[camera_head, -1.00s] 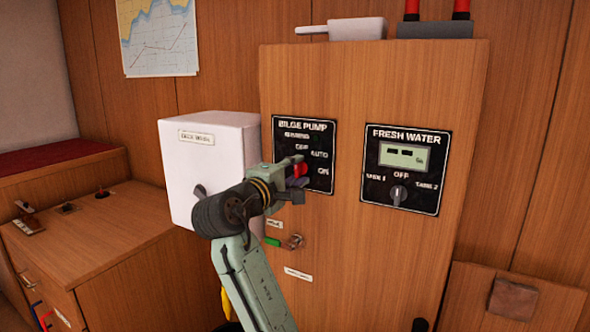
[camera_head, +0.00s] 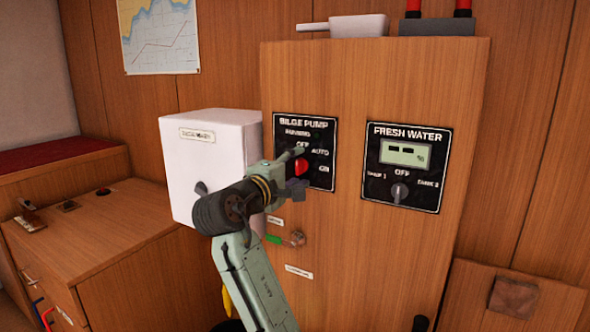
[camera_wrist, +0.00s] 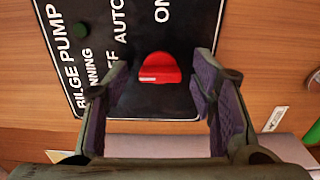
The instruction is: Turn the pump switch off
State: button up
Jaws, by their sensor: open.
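The bilge pump panel (camera_head: 322,176) is black with white lettering, on the wooden cabinet front. Its red knob (camera_wrist: 160,68) sits between the open fingers of my gripper (camera_wrist: 158,98) in the wrist view, with a gap on each side. The knob's ridge runs crosswise in that view and a pale mark shows on its left part, on the OFF side. A dark green lamp (camera_wrist: 80,30) is beside RUNNING. In the head view my gripper (camera_head: 298,168) is at the panel and partly covers it; the red knob (camera_head: 301,167) shows between its fingers.
A white box (camera_head: 205,150) stands close to the left of my wrist. The fresh water panel (camera_head: 404,170) with a small knob is to the right. Below my gripper are a green item (camera_head: 273,239) and a round metal fitting (camera_head: 297,239) on the cabinet.

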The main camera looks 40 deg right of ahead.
jog(key=shift+a, duration=0.1)
jog(key=v, duration=1.1)
jog(key=shift+s+a, duration=0.2)
jog(key=shift+a, duration=0.15)
